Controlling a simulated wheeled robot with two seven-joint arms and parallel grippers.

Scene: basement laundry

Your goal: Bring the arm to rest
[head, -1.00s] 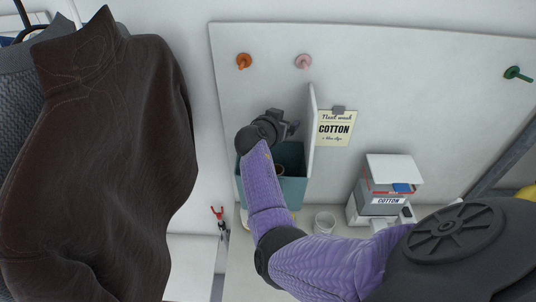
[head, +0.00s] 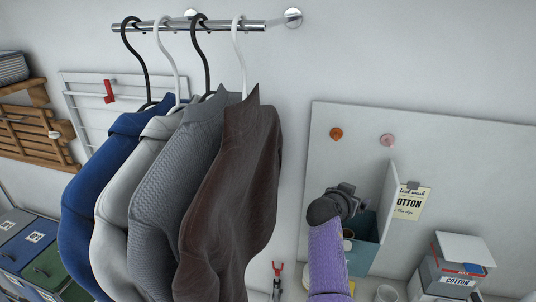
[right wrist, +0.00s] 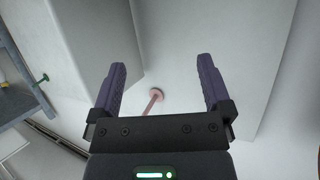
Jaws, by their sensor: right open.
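My right arm, in a purple sleeve, comes up from the bottom in the head view. My right gripper (head: 356,197) is in front of the teal box (head: 363,254) and its raised white lid (head: 389,203). In the right wrist view, the right gripper (right wrist: 159,72) shows two purple fingers spread wide with nothing between them. A pink peg (right wrist: 155,97) on a white surface shows beyond the fingers. The arm hides part of the box. My left gripper is in neither view.
Several garments, including a brown jacket (head: 232,190), hang from a rail (head: 185,27) left of the arm. A grey COTTON container (head: 452,270) stands at the lower right.

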